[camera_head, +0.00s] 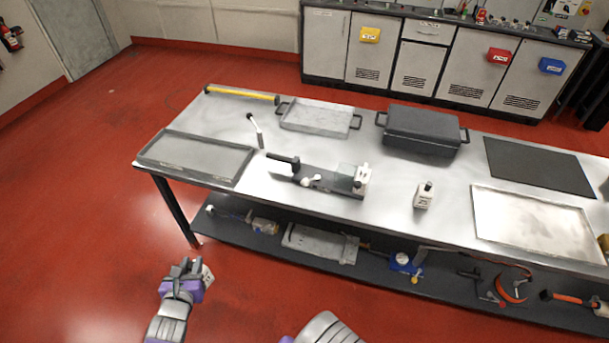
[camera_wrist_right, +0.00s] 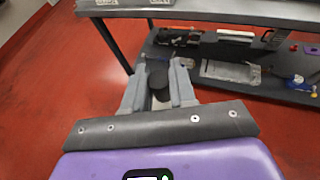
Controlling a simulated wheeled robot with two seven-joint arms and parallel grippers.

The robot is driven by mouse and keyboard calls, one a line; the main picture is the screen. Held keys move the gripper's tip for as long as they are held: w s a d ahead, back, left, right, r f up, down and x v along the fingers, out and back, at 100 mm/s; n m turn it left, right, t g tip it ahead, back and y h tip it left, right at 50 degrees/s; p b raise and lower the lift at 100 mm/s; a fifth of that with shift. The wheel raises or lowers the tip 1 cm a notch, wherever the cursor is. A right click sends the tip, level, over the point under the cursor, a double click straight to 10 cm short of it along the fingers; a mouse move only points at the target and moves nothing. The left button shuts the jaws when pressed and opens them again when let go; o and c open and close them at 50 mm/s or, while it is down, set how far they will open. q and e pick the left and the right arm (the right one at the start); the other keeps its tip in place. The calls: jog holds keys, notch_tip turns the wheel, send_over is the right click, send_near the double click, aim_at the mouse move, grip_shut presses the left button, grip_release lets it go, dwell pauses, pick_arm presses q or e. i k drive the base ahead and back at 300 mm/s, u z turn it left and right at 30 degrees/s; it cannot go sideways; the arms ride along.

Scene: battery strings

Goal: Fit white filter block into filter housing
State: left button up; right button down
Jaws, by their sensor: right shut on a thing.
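My right gripper (camera_head: 188,268) is low over the floor, in front of the table's left end and apart from the table. What seems to be the filter housing stands mid-table: a dark base (camera_head: 318,181) with a black handle at left, white knobs, and a clear box and white part at right. My left gripper is not in view.
The lower shelf (camera_head: 460,283) carries tools. The red floor at left is clear.

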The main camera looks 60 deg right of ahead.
aim_at(345, 183)
jog(key=z, duration=0.9)
jog(key=i, duration=0.8)
jog(key=z, duration=0.9)
